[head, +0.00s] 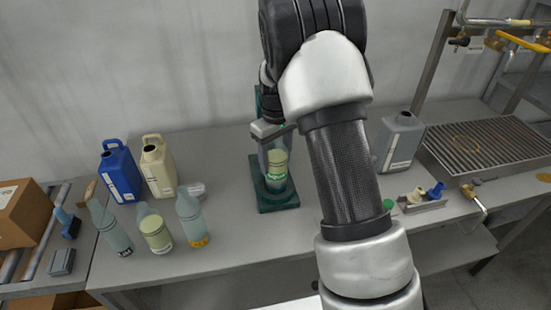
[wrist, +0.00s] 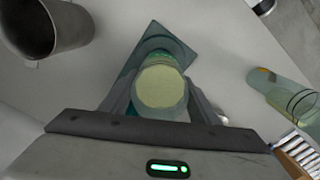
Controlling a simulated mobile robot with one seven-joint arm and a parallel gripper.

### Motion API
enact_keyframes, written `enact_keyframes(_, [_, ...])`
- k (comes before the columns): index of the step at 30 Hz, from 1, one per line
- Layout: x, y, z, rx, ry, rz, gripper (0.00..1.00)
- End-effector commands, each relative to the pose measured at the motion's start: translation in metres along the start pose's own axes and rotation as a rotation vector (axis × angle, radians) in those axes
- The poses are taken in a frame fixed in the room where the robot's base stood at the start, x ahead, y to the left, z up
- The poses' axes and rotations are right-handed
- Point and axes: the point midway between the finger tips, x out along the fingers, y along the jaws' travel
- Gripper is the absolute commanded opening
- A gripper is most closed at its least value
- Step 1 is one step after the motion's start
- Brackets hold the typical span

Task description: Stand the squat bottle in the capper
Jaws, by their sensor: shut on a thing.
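A clear squat bottle (head: 277,165) with pale yellow-green contents and a green band is held upright in my gripper (head: 272,133). The capper (head: 285,203) is a dark green stand with a flat base and an upright at its back. The bottle is over the capper's base, in front of the upright; I cannot tell whether its bottom touches. In the wrist view the bottle (wrist: 160,87) is seen end-on between the two fingers of my gripper (wrist: 160,98). The green capper base (wrist: 150,35) shows beyond it. My arm covers the area to the right in the head view.
Several bottles, one with an orange band (head: 191,220), stand at the left front. A blue jug (head: 120,172) and a cream jug (head: 158,168) stand behind them. A grey container (head: 398,142) and a metal grate (head: 480,150) are at the right. Bench around the capper's left is clear.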

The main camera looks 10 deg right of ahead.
Motion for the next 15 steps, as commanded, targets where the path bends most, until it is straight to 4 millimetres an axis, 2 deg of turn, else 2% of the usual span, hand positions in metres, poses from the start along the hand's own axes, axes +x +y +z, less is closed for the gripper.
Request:
enact_keyframes(1, [0.0007,0.0001,0.0002,0.000,0.000,0.000,0.60])
enact_keyframes(3, [0.0006,0.0000,0.0003,0.000,-0.001,0.000,0.72])
enact_keyframes(4, [0.0006,0.0000,0.0003,0.000,-0.001,0.000,0.74])
enact_keyframes(11, [0.0004,0.0000,0.0003,0.000,-0.001,0.000,0.74])
enact_keyframes(15, [-0.0072,0.0001,-0.0001,0.000,0.001,0.000,0.74])
